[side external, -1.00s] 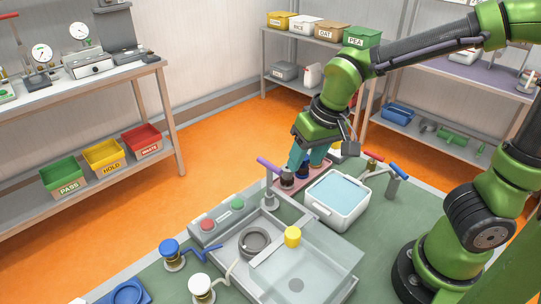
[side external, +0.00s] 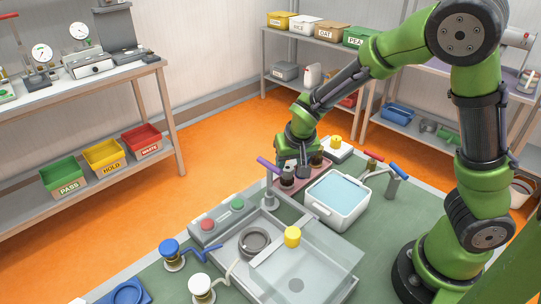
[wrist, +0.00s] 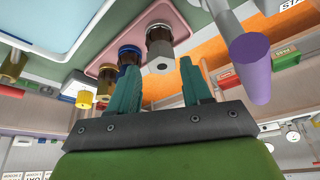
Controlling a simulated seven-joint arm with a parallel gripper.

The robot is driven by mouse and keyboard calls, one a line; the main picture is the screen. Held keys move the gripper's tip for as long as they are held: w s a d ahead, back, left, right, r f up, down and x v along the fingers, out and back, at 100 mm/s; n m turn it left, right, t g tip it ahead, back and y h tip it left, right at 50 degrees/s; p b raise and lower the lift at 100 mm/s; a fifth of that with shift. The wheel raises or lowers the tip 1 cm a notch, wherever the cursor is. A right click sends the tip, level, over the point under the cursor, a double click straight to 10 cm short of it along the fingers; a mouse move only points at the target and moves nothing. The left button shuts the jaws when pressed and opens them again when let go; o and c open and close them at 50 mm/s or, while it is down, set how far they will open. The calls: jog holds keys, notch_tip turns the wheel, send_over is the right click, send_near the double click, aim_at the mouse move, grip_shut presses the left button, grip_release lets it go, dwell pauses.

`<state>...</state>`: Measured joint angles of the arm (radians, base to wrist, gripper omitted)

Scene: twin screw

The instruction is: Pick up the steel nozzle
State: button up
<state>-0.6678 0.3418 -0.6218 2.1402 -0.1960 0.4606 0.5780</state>
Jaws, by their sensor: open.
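The steel nozzle (wrist: 160,48), with a grey end and a dark brown body, stands on a pink tray (wrist: 182,22) in the wrist view. It also shows in the side view (side external: 287,174) at the tray's near left end, close to the purple handle. My gripper (wrist: 158,70) is open and empty. In the wrist view its two teal fingers lie to either side of the steel nozzle's line, with the nozzle past their tips. Whether the fingers reach around it cannot be told. In the side view my gripper (side external: 303,171) is low over the tray, just right of the nozzle.
A blue-ended nozzle (wrist: 128,62) and a yellow-ended one (wrist: 105,76) stand in line on the tray. The purple handle (wrist: 251,72) rises close on the right in the wrist view. A white tub of blue liquid (side external: 338,193) stands right of the tray.

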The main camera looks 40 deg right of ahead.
aim_at(288, 168)
jog(key=shift+x, duration=3)
jog(key=shift+a, duration=0.1)
jog(key=c, duration=0.8)
